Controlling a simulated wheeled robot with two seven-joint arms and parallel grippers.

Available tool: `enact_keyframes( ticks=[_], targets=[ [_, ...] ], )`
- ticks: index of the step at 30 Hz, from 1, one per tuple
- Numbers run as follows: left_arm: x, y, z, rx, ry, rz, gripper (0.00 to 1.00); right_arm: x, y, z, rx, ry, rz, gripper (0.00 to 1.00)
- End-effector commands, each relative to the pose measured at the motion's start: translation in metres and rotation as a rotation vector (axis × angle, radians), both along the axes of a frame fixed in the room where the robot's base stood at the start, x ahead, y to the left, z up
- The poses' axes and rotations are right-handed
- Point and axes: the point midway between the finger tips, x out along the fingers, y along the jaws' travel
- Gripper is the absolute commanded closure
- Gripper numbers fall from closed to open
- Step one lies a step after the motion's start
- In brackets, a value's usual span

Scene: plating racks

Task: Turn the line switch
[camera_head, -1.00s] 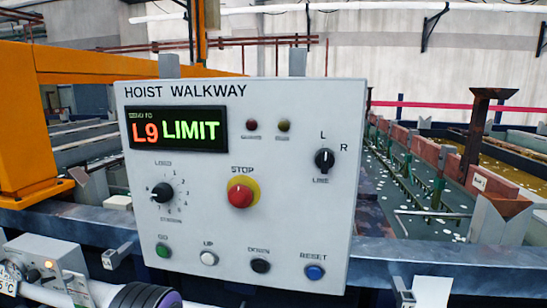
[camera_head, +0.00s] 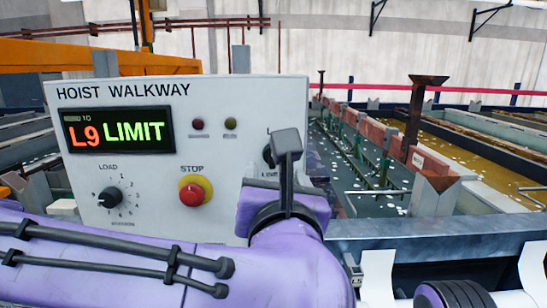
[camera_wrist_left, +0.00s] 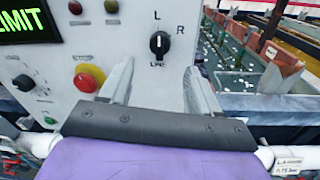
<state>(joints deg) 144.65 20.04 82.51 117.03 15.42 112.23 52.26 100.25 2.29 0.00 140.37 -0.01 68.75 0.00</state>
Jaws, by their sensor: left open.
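The line switch (camera_wrist_left: 159,43) is a black rotary knob on the grey hoist walkway panel (camera_head: 235,100), with L above it and R to its upper right. In the left wrist view its white mark stands about upright, toward the L. In the head view only the knob's left edge (camera_head: 267,155) shows; my left gripper (camera_head: 284,145) hides the rest. In the left wrist view the gripper's two fingers (camera_wrist_left: 160,88) are open with nothing between them. They point at the panel, one on each side below the knob, apart from it. My right gripper is not in view.
The panel also carries the red stop button (camera_head: 194,191), the load dial (camera_head: 109,197) and a display (camera_head: 118,130) reading L9 LIMIT. A blue-grey rail (camera_head: 430,230) runs to the right. Tanks (camera_head: 475,165) lie behind it.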

Motion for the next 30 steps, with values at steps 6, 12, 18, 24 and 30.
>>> enact_keyframes(
  ticks=[6,12,18,24,30],
  targets=[
    [0.051,0.003,0.004,0.003,0.003,0.002,0.38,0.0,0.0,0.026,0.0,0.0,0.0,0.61],
    [0.077,0.004,0.001,0.005,0.001,0.0,0.38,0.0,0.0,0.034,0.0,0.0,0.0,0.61],
    [0.082,0.004,-0.001,0.007,0.001,-0.001,0.38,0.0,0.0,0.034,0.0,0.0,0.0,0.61],
    [0.081,0.004,-0.001,0.007,0.001,-0.001,0.7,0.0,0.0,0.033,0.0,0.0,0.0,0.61],
    [0.081,0.004,-0.001,0.008,0.001,-0.001,0.94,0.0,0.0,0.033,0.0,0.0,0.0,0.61]
  ],
)
